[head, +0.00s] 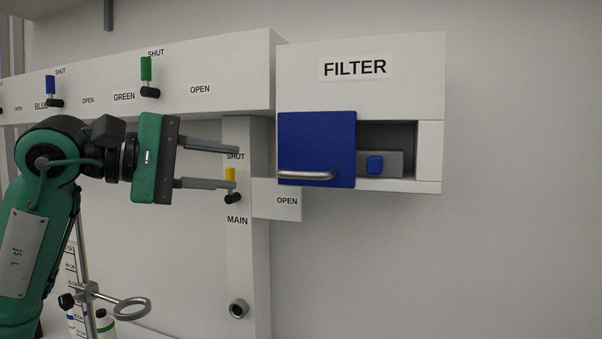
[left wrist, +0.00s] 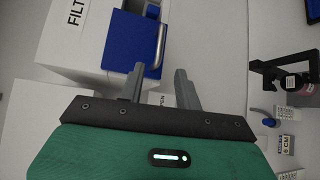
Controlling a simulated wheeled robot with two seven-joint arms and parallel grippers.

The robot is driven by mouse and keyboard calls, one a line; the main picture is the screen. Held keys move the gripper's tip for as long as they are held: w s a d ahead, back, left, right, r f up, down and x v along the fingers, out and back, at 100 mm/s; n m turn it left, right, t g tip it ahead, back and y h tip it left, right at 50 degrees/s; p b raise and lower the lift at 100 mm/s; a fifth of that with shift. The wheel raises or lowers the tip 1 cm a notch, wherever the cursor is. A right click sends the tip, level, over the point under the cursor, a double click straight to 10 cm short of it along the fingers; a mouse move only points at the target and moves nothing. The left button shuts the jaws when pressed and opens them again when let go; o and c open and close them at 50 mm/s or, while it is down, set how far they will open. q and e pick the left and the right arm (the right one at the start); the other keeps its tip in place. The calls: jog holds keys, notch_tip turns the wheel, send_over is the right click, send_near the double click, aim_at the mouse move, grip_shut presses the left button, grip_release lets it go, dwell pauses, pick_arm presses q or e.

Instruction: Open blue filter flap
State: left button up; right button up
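The white filter box (head: 360,95) hangs on the wall, labelled FILTER. Its blue flap (head: 316,140) covers the left part of the front recess, with a silver bar handle (head: 306,175) along its lower edge. To the right of the flap the recess is uncovered and shows a grey block with a blue button (head: 375,165). My left gripper (head: 237,167) is open and empty, fingers pointing right, a short way left of the flap and apart from it. The left wrist view shows the flap (left wrist: 132,40) and handle (left wrist: 160,46) beyond the fingers (left wrist: 159,72). My right gripper is not in view.
A white panel (head: 235,80) behind my left arm carries blue (head: 50,85), green (head: 146,69) and yellow (head: 230,174) valve levers. A ring clamp (head: 132,308) and bottles stand lower left. The space right of the box is bare wall.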

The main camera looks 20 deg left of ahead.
aim_at(296, 174)
pick_arm(q)
jog(key=p+x, duration=0.5)
jog(key=x, duration=0.7)
jog(key=shift+d+r, duration=0.15)
jog(key=shift+w+d+p, duration=0.3)
grip_shut()
